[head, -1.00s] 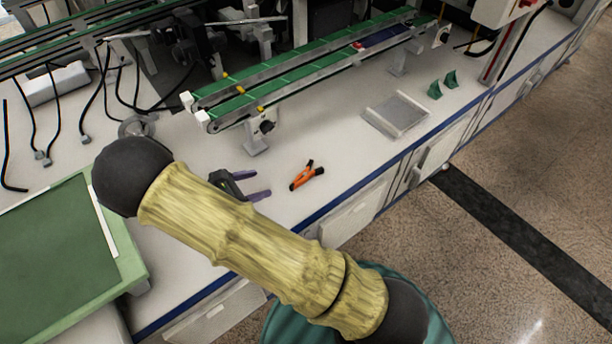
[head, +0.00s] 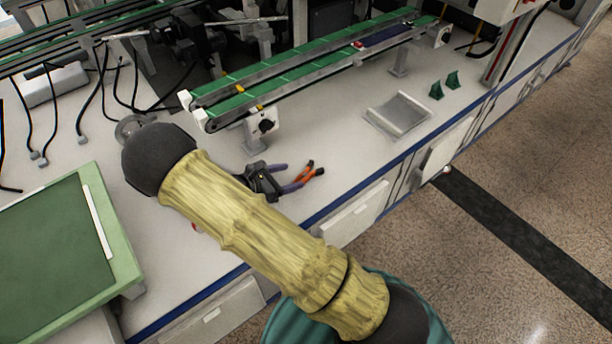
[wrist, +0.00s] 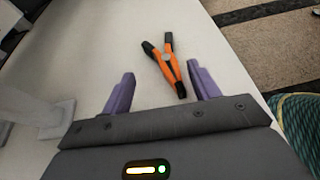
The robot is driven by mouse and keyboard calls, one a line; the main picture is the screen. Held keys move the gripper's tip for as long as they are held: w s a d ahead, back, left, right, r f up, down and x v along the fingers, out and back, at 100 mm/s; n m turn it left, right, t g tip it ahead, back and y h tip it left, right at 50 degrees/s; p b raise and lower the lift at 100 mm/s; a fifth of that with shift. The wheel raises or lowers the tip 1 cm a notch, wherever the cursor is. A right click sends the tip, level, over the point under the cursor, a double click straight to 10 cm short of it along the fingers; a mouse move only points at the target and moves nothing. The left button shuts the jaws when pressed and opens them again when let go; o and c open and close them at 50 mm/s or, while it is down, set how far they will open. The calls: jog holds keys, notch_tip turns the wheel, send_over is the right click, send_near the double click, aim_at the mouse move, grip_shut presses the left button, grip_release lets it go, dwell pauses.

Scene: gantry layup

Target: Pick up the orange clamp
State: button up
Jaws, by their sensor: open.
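The orange clamp (head: 308,173) lies on the white bench top, with black tips and orange arms. In the wrist view the clamp (wrist: 167,68) lies just beyond my open gripper (wrist: 158,82), closer to the right finger. One black end of the clamp reaches back beside that right finger. In the head view my gripper (head: 290,179) is at the clamp's left side, its purple fingers pointing toward it. My own arm hides part of the bench below. I cannot tell the exact height of the fingers above the bench.
A green-belted conveyor (head: 300,70) stands behind the clamp on the bench. A green panel (head: 50,250) is at left. The bench around the clamp is clear.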

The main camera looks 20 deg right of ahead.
aim_at(302, 175)
jog(key=x, duration=0.1)
jog(key=b+x, duration=0.1)
jog(key=x, duration=0.2)
jog(key=shift+s+d+f+b, duration=0.15)
jog(key=shift+s+d+b, duration=0.1)
jog(key=shift+b, duration=0.05)
jog(key=shift+w+d, duration=0.15)
jog(key=shift+d, duration=0.2)
jog(key=c, duration=1.1)
